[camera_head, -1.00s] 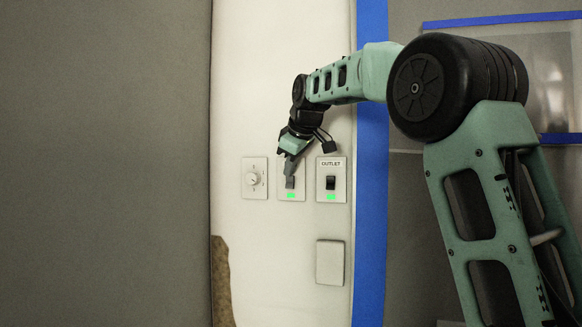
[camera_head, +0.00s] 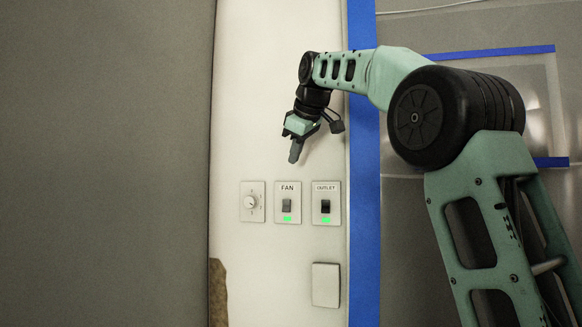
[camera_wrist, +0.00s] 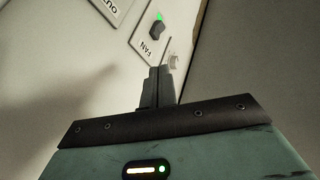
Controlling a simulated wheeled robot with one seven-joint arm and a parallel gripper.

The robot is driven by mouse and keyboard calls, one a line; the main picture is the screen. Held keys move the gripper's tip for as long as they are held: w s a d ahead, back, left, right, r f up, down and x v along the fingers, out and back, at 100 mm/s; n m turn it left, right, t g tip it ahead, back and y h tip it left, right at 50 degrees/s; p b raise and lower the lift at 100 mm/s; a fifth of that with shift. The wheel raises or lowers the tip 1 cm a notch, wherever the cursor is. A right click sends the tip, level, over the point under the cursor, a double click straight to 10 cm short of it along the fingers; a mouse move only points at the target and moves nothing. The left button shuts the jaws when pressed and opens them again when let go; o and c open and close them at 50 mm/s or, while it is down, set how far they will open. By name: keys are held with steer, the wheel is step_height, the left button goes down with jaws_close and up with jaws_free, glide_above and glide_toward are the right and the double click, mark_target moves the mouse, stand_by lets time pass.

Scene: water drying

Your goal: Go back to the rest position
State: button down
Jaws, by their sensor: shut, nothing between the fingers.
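My gripper (camera_head: 295,152) is shut and empty, its fingertips pointing down above the FAN switch plate (camera_head: 287,189) in the head view. The fingers are apart from the plate in that view. In the wrist view my closed gripper fingers (camera_wrist: 161,72) point towards the FAN plate (camera_wrist: 146,48), whose dark rocker and green light show upside down. The FAN switch (camera_head: 287,205) has a lit green light below it.
The OUTLET switch plate (camera_head: 326,189), also lit green, is right of FAN. A round dial (camera_head: 251,202) is to the left. A blank cover plate (camera_head: 326,285) sits lower. Blue tape (camera_head: 364,220) edges the white panel. The grey area at left is clear.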

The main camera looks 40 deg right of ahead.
steer(key=shift+s+r, duration=0.1)
steer(key=shift+r, duration=0.05)
stand_by(0.5)
steer(key=s+a+f+n+g+y+b, duration=0.1)
steer(key=s+a+f+g+y+b, duration=0.3)
steer(key=a+f, duration=1)
steer(key=s+a+f+b, duration=0.1)
steer(key=s+a+f, duration=0.5)
steer(key=a+f, duration=0.85)
steer(key=s+a+f+g+h+b, duration=0.1)
steer(key=s+f+g+b, duration=0.2)
steer(key=s+f, duration=2.1)
steer(key=shift+s+f+n+g+h+b, duration=0.3)
steer(key=shift+s+f+n+g+b, duration=0.1)
steer(key=shift+s+b, duration=0.2)
